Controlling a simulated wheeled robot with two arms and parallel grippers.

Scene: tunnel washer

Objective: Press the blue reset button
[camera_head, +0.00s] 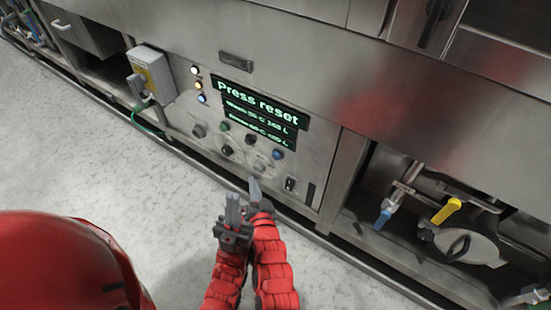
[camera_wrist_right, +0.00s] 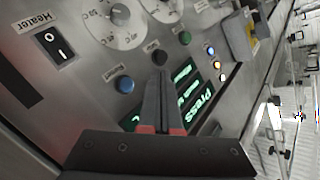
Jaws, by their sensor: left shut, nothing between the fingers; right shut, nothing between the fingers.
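The blue button (camera_head: 278,154) is the right one in a row of round buttons below the screen on the steel panel. In the right wrist view the blue button (camera_wrist_right: 124,84) lies left of my fingertips and is uncovered. My right gripper (camera_head: 255,185) is shut and empty, in front of the lower panel, below and left of the blue button in the head view. In the right wrist view its fingertips (camera_wrist_right: 162,76) are near the black button (camera_wrist_right: 160,57); I cannot tell the gap. My left gripper (camera_head: 232,203) is shut and empty, just left of the right one.
The screen (camera_head: 258,102) reads "Press reset". A green button (camera_head: 224,127), dials (camera_head: 227,150) and a heater switch (camera_head: 290,185) are close by. A blue lamp (camera_head: 202,99) is at the upper left. A yellow-handled valve (camera_head: 447,211) is at right. The floor at left is clear.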

